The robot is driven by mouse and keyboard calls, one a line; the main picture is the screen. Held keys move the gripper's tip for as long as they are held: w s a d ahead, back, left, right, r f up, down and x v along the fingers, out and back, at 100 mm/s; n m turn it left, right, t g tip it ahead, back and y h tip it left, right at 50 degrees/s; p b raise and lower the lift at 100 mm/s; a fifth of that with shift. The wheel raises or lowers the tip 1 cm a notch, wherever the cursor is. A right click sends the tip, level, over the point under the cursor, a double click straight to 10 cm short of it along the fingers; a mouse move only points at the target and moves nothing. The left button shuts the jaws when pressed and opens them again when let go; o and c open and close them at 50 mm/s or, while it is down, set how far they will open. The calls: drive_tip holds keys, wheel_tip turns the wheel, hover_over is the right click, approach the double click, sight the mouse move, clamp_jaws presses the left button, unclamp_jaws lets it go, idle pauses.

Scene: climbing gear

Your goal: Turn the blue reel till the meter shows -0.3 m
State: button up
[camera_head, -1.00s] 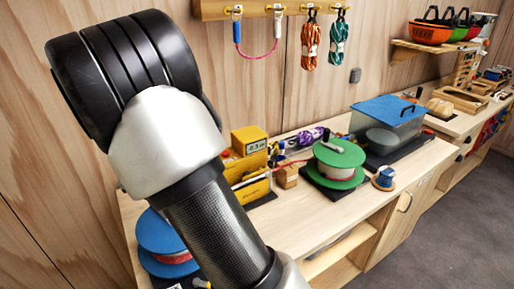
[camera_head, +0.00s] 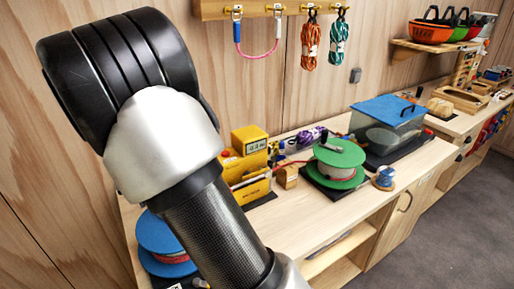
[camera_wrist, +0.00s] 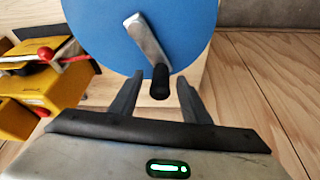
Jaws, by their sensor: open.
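The blue reel (camera_head: 160,238) is at the lower left of the bench in the head view, partly hidden behind my arm. In the wrist view the blue reel (camera_wrist: 105,30) fills the upper middle, with a grey metal crank (camera_wrist: 146,42) ending in a black handle (camera_wrist: 160,82). My gripper (camera_wrist: 157,85) is open, with one finger on each side of the black handle. I cannot tell whether either finger touches it. The yellow meter (camera_head: 249,140) has a small display that appears to read -0.3 m, though the digits are tiny. My gripper is hidden in the head view.
A green reel (camera_head: 340,155) stands on a dark base right of the meter. A clear box with a blue lid (camera_head: 388,109) is behind it. A small blue spool (camera_head: 385,178) is near the front edge. Rope bundles (camera_head: 311,44) hang on the wall rail.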

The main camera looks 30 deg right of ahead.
drive_tip(key=v, duration=1.7)
drive_tip(key=s+d+r, duration=0.1)
drive_tip(key=s+d, duration=0.2)
drive_tip(key=s, duration=0.5)
drive_tip(key=s+d+r+n+p, duration=0.1)
drive_tip(key=s+d+r, duration=0.1)
drive_tip(key=s, duration=0.6)
drive_tip(key=s+d+r+n+t, duration=0.1)
drive_tip(key=s+d, duration=0.2)
drive_tip(key=s, duration=0.5)
drive_tip(key=shift+s+d+r+y+p, duration=0.25)
drive_tip(key=shift+d+r+y+p, duration=0.05)
drive_tip(key=shift+y+p, duration=0.1)
